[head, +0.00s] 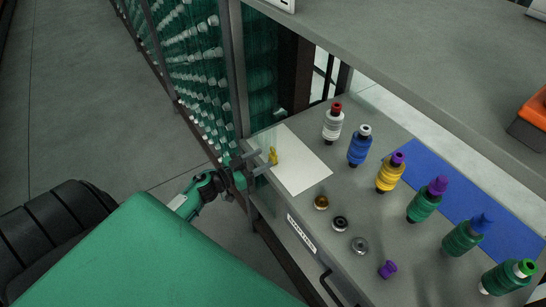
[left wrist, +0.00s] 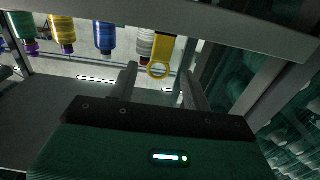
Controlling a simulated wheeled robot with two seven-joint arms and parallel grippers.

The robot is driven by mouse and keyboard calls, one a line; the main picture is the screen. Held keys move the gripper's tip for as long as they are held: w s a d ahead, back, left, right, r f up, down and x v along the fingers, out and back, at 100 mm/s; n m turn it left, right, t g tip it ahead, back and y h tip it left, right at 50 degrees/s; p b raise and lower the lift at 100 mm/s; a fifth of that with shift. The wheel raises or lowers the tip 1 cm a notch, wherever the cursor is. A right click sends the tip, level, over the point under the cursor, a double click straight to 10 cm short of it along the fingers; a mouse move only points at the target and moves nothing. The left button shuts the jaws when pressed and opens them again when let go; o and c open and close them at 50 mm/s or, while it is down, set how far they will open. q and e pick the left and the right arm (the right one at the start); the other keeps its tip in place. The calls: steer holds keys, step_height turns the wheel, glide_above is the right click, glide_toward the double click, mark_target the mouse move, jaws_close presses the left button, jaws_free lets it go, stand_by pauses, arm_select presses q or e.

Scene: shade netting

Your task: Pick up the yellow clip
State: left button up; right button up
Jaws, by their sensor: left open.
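The yellow clip (head: 273,156) is small and stands at the left end of the desk, at the edge of a white sheet. In the left wrist view the clip (left wrist: 160,68) shows as a yellow strip with a ring at its lower end, between the two fingers in the picture. My left gripper (head: 264,161) is open, with its fingers close around or just short of the clip; I cannot tell whether they touch it. The fingers also show in the left wrist view (left wrist: 160,76). My right gripper is not in view.
The white sheet (head: 299,169) lies on the desk. Several thread spools, such as the yellow one (head: 390,173), stand to the right, some on a blue mat (head: 429,158). Small caps (head: 321,202) lie in front. A shelf (head: 440,60) overhangs the back. A dark post stands left.

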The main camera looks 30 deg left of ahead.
mark_target(270, 156)
arm_select(q)
steer(key=shift+f+p+x, duration=0.15)
steer(key=shift+p+x, duration=0.15)
steer(key=shift+x, duration=1.1)
steer(key=shift+f+p+x, duration=0.2)
steer(key=shift+p+x, duration=0.05)
steer(key=shift+x, duration=1.15)
steer(key=c, duration=1.1)
steer(key=shift+o, duration=0.2)
